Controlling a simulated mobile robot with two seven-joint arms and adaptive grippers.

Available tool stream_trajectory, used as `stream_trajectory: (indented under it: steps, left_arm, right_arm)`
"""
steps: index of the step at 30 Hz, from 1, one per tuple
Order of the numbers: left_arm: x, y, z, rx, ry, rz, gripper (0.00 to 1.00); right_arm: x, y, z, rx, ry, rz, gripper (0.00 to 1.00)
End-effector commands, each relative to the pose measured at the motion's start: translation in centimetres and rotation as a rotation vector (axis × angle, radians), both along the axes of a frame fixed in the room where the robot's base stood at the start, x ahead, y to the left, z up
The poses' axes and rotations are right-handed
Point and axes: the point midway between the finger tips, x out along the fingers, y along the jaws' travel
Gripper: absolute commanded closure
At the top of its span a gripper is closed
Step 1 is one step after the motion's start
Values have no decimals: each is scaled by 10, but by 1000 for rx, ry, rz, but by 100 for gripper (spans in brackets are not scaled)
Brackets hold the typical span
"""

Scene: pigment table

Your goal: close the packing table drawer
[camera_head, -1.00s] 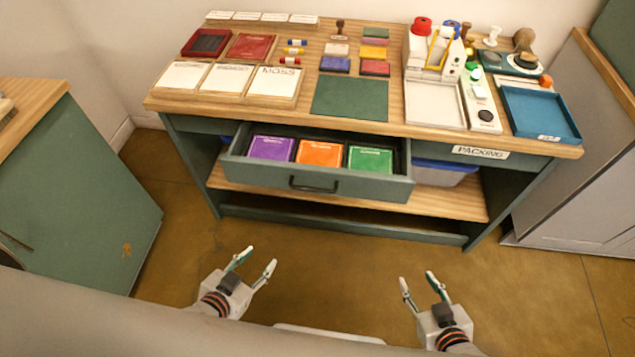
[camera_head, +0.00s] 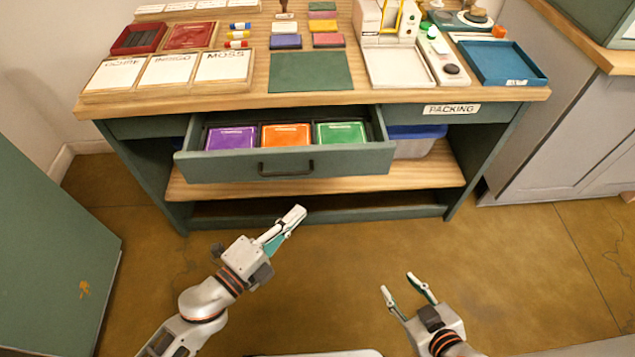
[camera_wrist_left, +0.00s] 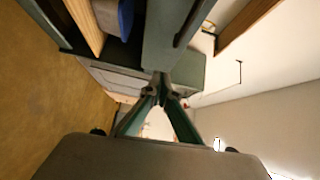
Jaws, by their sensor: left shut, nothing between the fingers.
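The packing table drawer (camera_head: 225,165) is pulled out at the front of the table (camera_head: 530,95). Its dark handle (camera_head: 287,169) is at the middle of the green front. Purple (camera_head: 229,138), orange (camera_head: 286,136) and green (camera_head: 340,133) packets lie in it. My left gripper (camera_head: 293,217) is shut and empty, in front of and below the drawer front, apart from it in the head view. In the left wrist view its fingertips (camera_wrist_left: 161,88) meet, with the green drawer front (camera_wrist_left: 160,45) beyond them. My right gripper (camera_head: 405,287) is open and empty over the floor.
The table top holds pigment cards, a green mat (camera_head: 310,72), a white tray (camera_head: 398,67) and a blue tray (camera_head: 502,63). A blue-rimmed bin (camera_head: 415,140) sits on the lower shelf (camera_head: 440,170). A green cabinet (camera_head: 50,230) stands at left. The floor between is clear.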

Motion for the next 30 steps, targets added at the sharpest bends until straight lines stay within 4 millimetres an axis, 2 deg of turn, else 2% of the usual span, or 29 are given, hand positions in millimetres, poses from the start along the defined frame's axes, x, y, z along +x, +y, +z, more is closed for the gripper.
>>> stream_trajectory:
  steps: [1,8,22,24,30]
  left_arm:
    - [-1,-5,-4,24,-23,-21,100]
    - [11,-20,0,45,-54,-38,100]
    - [73,-82,0,42,-50,-36,100]
    - [85,-79,-2,45,-49,-35,100]
    - [105,-79,-2,44,-48,-36,100]
  right_arm:
    - [-1,0,-3,-1,3,1,60]
    - [3,-1,4,-4,-12,5,60]
    - [2,-1,-2,-4,-4,7,60]
    - [0,0,-3,-2,-2,7,60]
    - [-1,2,-3,4,0,5,60]
